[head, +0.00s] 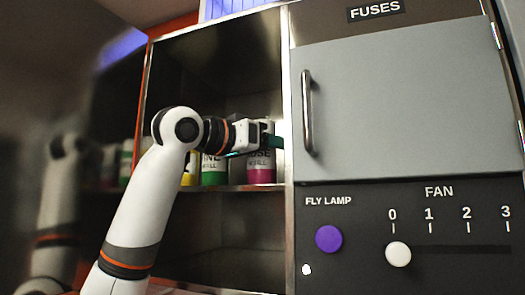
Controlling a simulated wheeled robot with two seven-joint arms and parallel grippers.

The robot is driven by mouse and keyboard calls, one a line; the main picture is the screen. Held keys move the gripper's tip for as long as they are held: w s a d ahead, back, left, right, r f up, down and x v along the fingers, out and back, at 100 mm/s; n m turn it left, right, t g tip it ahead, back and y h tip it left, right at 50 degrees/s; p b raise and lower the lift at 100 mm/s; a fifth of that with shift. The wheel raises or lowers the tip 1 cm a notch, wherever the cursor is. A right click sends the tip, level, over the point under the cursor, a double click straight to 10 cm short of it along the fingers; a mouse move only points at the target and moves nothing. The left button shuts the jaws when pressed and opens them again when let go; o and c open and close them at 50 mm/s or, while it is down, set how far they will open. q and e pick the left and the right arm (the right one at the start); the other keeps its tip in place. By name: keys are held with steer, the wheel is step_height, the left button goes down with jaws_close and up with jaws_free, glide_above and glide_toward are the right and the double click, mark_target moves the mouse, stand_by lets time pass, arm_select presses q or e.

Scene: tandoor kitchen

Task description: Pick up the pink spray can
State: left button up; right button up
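The pink spray can (261,174) stands upright on the cabinet shelf, at its right end near the cabinet's right wall. It has a pink base and a white label with dark lettering, partly covered. My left gripper (267,139) is at the can's upper part, reaching in from the left. The can's top is hidden behind the gripper. The fingers are small and overlap the can, so I cannot tell whether they are closed on it. My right gripper is not in view.
A green can (214,172) stands left of the pink one, with a yellow can (188,178) beyond it, partly behind my arm. The shelf (232,188) has a metal edge. Right are a grey FUSES door (400,110), a purple button (329,239) and a white fan knob (398,254).

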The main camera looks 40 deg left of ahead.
arm_select(q)
steer(key=shift+s, duration=0.15)
steer(key=c, duration=0.9)
steer(key=shift+r, duration=0.1)
steer(key=shift+r, duration=0.1)
